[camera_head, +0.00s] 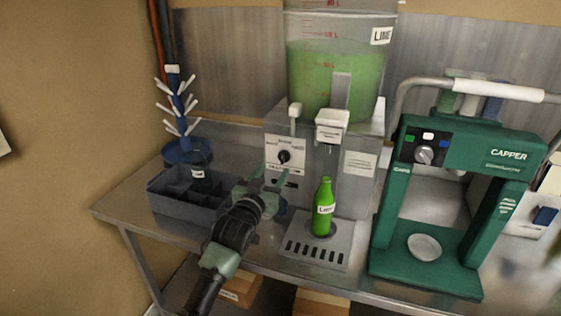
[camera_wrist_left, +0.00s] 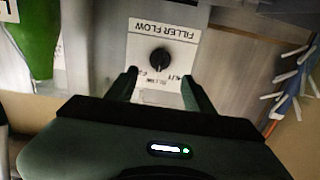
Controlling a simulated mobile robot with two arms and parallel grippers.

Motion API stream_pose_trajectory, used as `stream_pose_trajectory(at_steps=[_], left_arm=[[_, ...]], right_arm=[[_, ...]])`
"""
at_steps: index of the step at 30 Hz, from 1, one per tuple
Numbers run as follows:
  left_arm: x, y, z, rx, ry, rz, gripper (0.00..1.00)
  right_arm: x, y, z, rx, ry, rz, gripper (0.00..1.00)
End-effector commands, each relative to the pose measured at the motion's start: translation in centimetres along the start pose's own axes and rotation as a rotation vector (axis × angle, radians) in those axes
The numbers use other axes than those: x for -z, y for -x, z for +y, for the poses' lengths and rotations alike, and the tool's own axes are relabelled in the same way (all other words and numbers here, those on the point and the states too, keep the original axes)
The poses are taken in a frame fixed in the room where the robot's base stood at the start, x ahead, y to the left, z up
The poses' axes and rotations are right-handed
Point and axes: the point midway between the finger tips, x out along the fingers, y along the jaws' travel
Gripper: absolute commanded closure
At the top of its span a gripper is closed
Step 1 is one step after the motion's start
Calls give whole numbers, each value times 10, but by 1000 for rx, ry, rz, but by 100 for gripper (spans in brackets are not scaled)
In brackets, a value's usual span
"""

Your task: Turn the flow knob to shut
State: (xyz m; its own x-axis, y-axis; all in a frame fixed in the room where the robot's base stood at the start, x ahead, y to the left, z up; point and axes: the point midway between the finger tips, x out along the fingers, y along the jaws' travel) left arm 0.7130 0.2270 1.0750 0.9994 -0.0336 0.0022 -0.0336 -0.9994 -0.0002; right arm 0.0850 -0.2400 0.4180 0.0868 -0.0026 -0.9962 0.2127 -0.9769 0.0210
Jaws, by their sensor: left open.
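The flow knob (camera_head: 284,156) is a small black dial on a white panel on the front of the steel filler. In the left wrist view the knob (camera_wrist_left: 160,60) shows upside down under the words "FILLER FLOW", with its pale mark hard to read. My left gripper (camera_head: 268,178) is open in front of the panel, just below the knob in the head view. In the wrist view its two fingers (camera_wrist_left: 158,84) stand apart on either side of the lower panel, and nothing is between them. The knob appears beyond the fingertips, apparently not touched. My right gripper is not in view.
A green bottle (camera_head: 324,208) stands on the drip tray (camera_head: 317,245) under the filler spout (camera_head: 332,126). A tank of green liquid (camera_head: 335,75) is above. The grey crate (camera_head: 185,205) and bottle tree (camera_head: 177,110) are left; the green capper (camera_head: 470,150) is right.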

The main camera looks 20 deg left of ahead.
Motion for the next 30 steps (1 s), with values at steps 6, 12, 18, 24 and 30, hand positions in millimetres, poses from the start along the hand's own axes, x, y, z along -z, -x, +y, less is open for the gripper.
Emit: stream_pose_trajectory(at_steps=[6,12,18,24,30], left_arm=[[2,-32,1,-1,1,-2,47],[0,-58,1,-1,1,-2,47],[-1,-70,1,-1,0,-2,47],[-1,-71,1,-1,0,-2,47],[-1,-71,1,-1,0,-2,78]], right_arm=[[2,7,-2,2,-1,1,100],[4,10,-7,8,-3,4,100],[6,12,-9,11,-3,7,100],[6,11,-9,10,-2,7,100],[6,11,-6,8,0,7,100]])
